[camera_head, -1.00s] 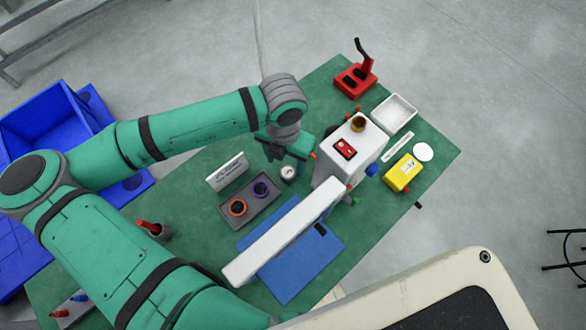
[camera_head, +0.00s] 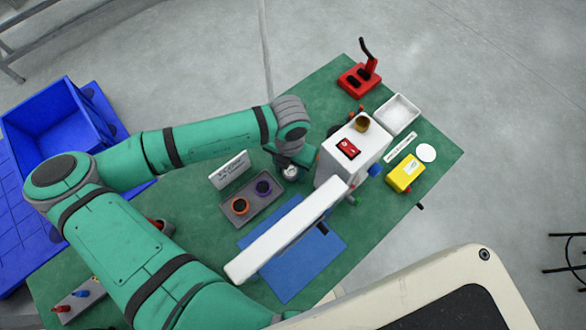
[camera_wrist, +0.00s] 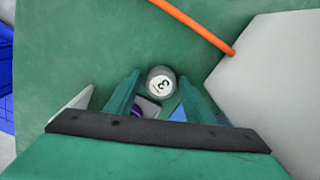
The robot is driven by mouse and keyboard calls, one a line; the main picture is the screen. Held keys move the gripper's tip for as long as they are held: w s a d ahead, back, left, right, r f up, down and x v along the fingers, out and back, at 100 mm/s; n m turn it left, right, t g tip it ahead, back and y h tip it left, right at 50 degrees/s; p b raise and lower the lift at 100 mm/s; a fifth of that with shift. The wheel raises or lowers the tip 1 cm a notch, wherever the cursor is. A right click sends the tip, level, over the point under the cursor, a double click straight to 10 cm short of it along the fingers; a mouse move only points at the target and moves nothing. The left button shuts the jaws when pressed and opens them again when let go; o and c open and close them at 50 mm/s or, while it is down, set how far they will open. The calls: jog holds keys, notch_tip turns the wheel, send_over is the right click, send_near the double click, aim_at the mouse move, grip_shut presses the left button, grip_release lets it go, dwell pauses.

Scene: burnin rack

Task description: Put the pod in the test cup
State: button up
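A small grey round can marked 3, which looks like the pod, stands on the green table (camera_head: 315,95). It shows in the head view (camera_head: 290,173) and the wrist view (camera_wrist: 161,81). My gripper (camera_wrist: 159,80) is open, with its two green fingertips on either side of the can and narrow gaps showing. In the head view my gripper hides part of the can.
A grey tray (camera_head: 254,210) holds an orange-ringed and a purple-ringed piece. A white sign (camera_head: 229,169) stands behind it. A long white panel (camera_head: 287,232) lies over a blue mat (camera_head: 305,265). A yellow box (camera_head: 405,174), white bin (camera_head: 397,113) and red lever device (camera_head: 359,78) stand further right.

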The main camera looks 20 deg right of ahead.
aim_at(290, 169)
jog(key=c, duration=0.8)
jog(key=shift+r, duration=0.1)
notch_tip(290, 169, up, 18)
